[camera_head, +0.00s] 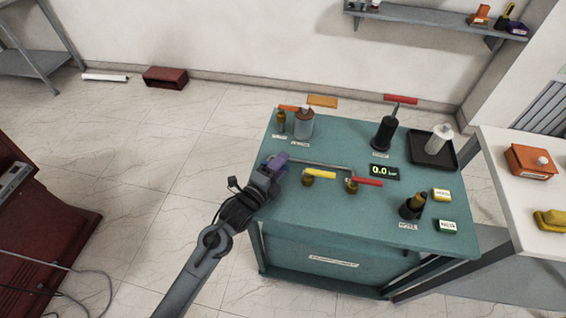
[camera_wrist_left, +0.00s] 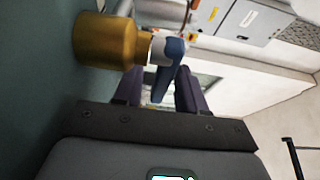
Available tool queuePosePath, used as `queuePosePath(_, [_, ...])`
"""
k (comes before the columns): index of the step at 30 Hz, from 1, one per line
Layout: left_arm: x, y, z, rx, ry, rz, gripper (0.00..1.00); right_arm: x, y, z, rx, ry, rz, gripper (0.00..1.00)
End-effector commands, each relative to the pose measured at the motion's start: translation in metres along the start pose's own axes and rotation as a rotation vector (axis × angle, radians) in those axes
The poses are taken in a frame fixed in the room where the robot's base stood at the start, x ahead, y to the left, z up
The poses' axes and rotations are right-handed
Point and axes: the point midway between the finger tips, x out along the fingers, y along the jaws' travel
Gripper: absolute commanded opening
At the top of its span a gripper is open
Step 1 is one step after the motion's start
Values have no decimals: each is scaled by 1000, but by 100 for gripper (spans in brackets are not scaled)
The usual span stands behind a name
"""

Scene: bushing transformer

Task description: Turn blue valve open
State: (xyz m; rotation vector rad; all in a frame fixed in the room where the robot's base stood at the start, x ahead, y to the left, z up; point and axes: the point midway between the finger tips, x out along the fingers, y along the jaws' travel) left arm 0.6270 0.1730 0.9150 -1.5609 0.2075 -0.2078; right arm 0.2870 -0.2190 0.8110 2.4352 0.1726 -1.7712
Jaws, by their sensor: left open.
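My left gripper (camera_head: 275,164) is at the left edge of the green table, where it hides the blue valve in the head view. In the left wrist view, the valve's brass body (camera_wrist_left: 110,38) is at the upper left, against the green panel. Its blue handle (camera_wrist_left: 170,62) reaches down between the two purple fingers (camera_wrist_left: 159,90). The fingers are open around the handle; contact cannot be told. My right gripper is not in view.
On the green table (camera_head: 300,215) are a yellow-handled valve (camera_head: 320,174), a red-handled valve (camera_head: 367,182), a gauge reading 0.0 (camera_head: 384,172), a black bushing (camera_head: 386,130) and a black tray (camera_head: 418,150). A white table (camera_head: 500,180) stands at right.

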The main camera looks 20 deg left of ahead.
Motion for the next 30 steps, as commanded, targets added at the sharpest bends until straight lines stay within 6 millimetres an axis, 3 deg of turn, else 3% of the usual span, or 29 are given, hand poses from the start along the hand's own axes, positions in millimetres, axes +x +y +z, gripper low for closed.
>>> queuePosePath(6, [13,0,0,0,0,0,40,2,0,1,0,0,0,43])
queuePosePath(15, [14,0,0,1,0,0,40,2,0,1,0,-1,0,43])
queuePosePath(23, [14,0,0,0,0,0,1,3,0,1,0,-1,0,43])
queuePosePath(30, [14,0,0,1,0,0,0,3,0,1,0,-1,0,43])
